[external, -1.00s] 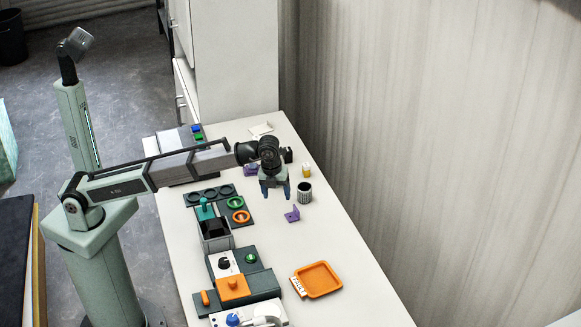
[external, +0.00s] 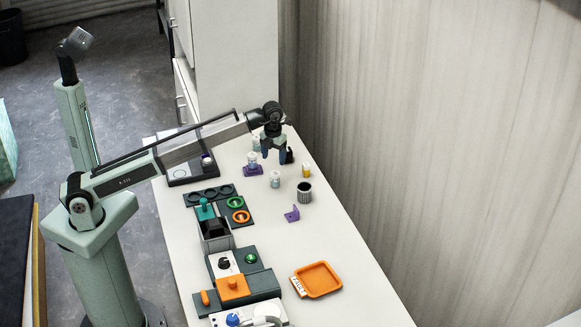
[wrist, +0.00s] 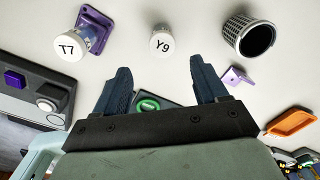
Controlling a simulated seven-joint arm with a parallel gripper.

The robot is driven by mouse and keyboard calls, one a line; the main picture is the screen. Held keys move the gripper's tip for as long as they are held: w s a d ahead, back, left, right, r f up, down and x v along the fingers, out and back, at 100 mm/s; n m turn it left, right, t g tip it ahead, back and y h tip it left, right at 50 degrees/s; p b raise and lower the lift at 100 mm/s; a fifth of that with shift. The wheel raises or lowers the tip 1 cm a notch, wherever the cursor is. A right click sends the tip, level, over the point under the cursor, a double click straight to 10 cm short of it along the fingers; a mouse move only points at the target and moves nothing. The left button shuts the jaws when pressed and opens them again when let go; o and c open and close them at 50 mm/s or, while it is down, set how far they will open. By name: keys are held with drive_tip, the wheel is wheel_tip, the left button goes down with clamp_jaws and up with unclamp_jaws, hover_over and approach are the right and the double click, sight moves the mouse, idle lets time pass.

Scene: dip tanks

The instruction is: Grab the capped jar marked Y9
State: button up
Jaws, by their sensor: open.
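The capped jar marked Y9 (wrist: 162,45) shows its white lid in the wrist view, upright on the bare table. It appears in the external view as a small pale jar (external: 275,180). My gripper (wrist: 160,68) is open and empty, with its dark fingers apart and nothing between them. In the external view my gripper (external: 274,160) hangs above the table, and the Y9 jar is just below its fingertips in the picture. A second white-lidded jar, marked T7 (wrist: 72,45), stands on a purple base left of Y9 in the wrist view.
A dark mesh cup (wrist: 248,38) stands to the right of Y9, with a purple bracket (wrist: 237,77) near it. A yellow jar (external: 306,171) is behind the cup. An orange tray (external: 318,280) and control panels lie nearer. Table between tray and bracket is clear.

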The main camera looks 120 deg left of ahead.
sight(275, 173)
wheel_tip(275, 173, down, 6)
drive_tip(key=shift+f, duration=0.25)
drive_tip(key=shift+w+a+f, duration=0.1)
drive_tip(key=shift+w+f, duration=0.05)
drive_tip(key=shift+f, duration=1.2)
drive_tip(key=shift+w+a+f, duration=0.1)
drive_tip(key=shift+f, duration=1.2)
drive_tip(key=c, duration=1.2)
